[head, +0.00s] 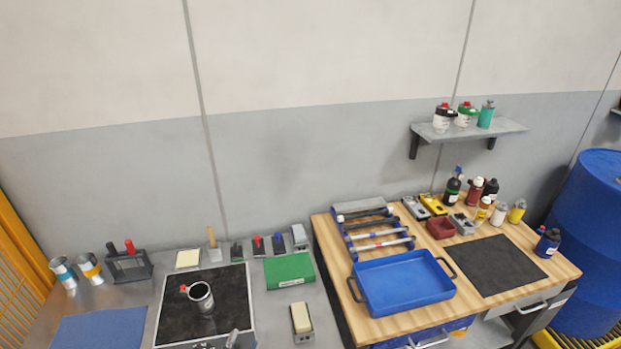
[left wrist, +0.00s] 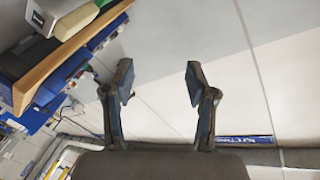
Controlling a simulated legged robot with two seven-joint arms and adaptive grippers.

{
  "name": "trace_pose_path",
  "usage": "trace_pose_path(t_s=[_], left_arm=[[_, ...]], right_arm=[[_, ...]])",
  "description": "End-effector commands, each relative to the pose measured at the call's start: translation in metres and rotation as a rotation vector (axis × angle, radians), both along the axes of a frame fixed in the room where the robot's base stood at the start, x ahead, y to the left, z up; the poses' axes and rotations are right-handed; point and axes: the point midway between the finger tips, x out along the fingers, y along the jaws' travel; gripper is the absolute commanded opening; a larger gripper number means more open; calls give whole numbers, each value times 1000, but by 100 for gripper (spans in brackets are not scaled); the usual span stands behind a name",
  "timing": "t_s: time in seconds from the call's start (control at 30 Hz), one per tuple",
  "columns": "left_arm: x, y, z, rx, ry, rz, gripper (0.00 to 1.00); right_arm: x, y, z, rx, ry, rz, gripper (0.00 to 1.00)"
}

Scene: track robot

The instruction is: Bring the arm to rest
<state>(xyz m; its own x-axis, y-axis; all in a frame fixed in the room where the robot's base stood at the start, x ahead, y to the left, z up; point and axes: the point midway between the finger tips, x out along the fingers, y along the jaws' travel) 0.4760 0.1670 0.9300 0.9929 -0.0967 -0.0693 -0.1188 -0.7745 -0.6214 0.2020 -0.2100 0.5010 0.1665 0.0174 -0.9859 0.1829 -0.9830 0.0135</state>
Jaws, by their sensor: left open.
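My left gripper (left wrist: 157,80) shows in the left wrist view with its two fingers wide apart. Nothing is between the fingers. Behind them is a grey and pale surface with panel seams, well away from the fingertips. In the head view I cannot make out the left gripper clearly; a small grey piece at the bottom edge may be part of it. My right gripper is in neither view.
A steel bench holds a black plate (head: 175,318) with a metal cup (head: 201,297), and a green box (head: 290,271). A wooden workbench (head: 330,240) carries a blue tray (head: 405,284), a black mat (head: 492,264) and several bottles. A blue barrel (head: 597,230) stands at right.

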Motion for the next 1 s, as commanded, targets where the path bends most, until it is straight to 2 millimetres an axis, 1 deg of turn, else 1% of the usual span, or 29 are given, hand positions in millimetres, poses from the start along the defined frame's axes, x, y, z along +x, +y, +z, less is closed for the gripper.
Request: trace_pose_path(t_s=[0.03,0.07,0.1,0.17,0.2,0.23,0.27,0.3,0.37,0.4,0.47,0.5,0.63,0.67,0.7,0.77,0.83,0.97,1.0], left_arm=[[-19,14,-35,-65,150,67,57],[-31,22,-55,-100,240,107,57],[-48,30,-79,-141,353,152,57],[-76,38,-110,-190,504,208,57],[-94,42,-126,-217,591,238,57],[-107,44,-137,-234,651,258,57],[-120,45,-147,-249,707,277,57],[-136,47,-158,-268,776,297,57],[-160,48,-171,-292,873,326,57],[-176,48,-179,-307,934,341,57],[-199,48,-188,-326,1019,363,57],[-214,48,-194,-338,1076,376,57],[-262,45,-206,-372,1248,413,57],[-263,44,-213,-373,1263,415,57],[-258,44,-227,-368,1263,415,57],[-254,43,-247,-365,1268,416,57],[-251,43,-270,-361,1276,417,57],[-251,42,-318,-355,1293,418,57],[-253,41,-334,-352,1300,418,57]], right_arm=[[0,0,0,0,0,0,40],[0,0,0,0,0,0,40],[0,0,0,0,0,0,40],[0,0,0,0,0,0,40],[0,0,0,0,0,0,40],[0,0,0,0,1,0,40],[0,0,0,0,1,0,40],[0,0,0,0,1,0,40],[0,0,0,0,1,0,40],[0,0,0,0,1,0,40],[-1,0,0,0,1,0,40],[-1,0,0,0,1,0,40],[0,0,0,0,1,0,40],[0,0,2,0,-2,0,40],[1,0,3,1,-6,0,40],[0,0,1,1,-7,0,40],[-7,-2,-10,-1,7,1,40],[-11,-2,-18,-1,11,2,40],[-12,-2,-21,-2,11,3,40]])
